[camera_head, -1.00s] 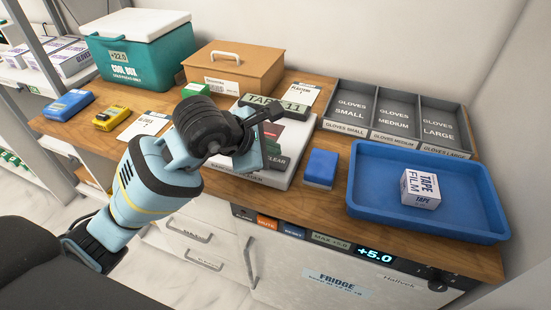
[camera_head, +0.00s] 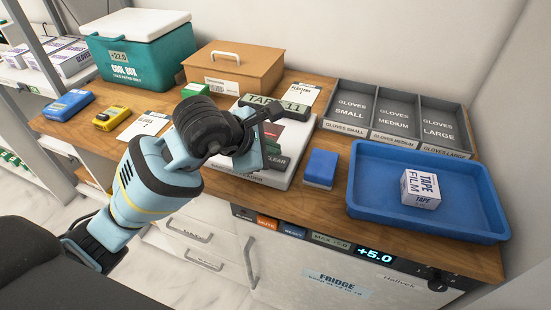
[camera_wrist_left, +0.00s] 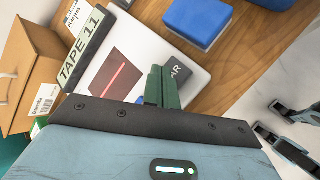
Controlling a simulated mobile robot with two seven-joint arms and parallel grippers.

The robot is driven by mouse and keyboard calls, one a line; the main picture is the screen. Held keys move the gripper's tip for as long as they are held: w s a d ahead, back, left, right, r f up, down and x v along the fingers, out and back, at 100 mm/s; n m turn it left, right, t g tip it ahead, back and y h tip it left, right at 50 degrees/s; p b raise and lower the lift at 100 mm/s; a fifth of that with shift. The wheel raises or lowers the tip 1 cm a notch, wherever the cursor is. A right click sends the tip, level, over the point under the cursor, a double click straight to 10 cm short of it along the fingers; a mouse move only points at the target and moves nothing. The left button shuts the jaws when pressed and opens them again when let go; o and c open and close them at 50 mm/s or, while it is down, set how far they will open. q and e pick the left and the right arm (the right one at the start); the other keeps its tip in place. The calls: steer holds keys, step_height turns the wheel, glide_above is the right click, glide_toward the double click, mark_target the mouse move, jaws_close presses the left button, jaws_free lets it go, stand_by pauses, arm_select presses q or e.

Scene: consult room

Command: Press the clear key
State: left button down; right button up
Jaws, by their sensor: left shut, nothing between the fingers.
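The clear key is a dark key marked CLEAR (camera_head: 277,160) on a white device (camera_head: 295,172) on the counter. Its end also shows in the left wrist view (camera_wrist_left: 180,73). The device's display (camera_head: 272,106) reads TAPE 11. My left gripper (camera_wrist_left: 162,72) is shut and empty, with its green fingers pointing down over the key and hiding part of it. I cannot tell whether the tips touch the key. In the head view my left wrist covers the device's left part and the fingers are mostly hidden.
A blue block (camera_head: 321,168) and a blue tray (camera_head: 366,220) with a tape film box (camera_head: 420,189) lie to the right. Glove bins (camera_head: 394,107), a brown box (camera_head: 235,70) and a cool box (camera_head: 140,60) stand behind. Bare wood lies in front of the block.

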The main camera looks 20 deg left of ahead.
mark_target(271, 162)
arm_select(q)
steer(key=shift+f, duration=0.2)
arm_select(e)
steer(key=shift+f, duration=0.1)
arm_select(q)
steer(key=shift+f, duration=0.25)
arm_select(e)
steer(key=shift+s+f, duration=0.1)
steer(key=shift+s, duration=0.05)
